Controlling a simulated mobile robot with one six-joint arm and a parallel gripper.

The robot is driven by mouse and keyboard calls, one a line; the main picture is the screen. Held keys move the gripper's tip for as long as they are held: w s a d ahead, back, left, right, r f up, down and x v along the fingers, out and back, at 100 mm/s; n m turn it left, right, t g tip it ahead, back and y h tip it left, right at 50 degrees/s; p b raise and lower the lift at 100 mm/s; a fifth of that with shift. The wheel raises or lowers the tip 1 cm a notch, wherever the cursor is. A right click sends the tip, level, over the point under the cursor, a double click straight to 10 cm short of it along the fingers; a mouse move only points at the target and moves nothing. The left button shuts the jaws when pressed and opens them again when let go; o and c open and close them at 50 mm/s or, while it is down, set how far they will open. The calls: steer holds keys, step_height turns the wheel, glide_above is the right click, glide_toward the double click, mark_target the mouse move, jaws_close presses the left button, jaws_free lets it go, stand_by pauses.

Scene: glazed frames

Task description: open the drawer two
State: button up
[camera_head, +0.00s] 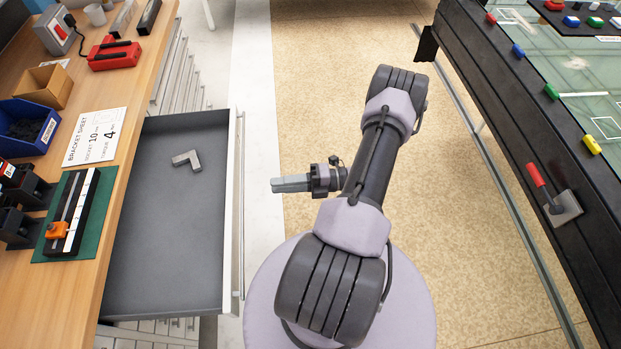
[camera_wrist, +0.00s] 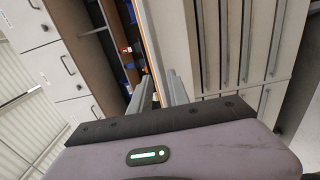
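One wide drawer (camera_head: 150,240) of the left bench stands pulled out, with a grey floor and a white front. A long bar handle (camera_head: 239,190) runs along that front. A grey L-shaped bracket (camera_head: 187,159) lies inside. I cannot read a number on any drawer. My gripper (camera_head: 273,185) is to the right of the open drawer's front, apart from the handle and pointing toward it. In the wrist view, my gripper (camera_wrist: 160,88) has its two fingers apart with nothing between them. Several closed drawer fronts with long handles (camera_wrist: 226,45) show there too.
The wooden bench top (camera_head: 130,100) holds a blue bin (camera_head: 25,128), a cardboard box (camera_head: 45,85), a red tool case (camera_head: 114,54) and a green mat (camera_head: 95,215). A dark-edged table (camera_head: 500,90) stands at right.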

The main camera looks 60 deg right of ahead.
steer(key=v, duration=0.8)
steer(key=shift+s, duration=0.25)
steer(key=shift+d, duration=0.15)
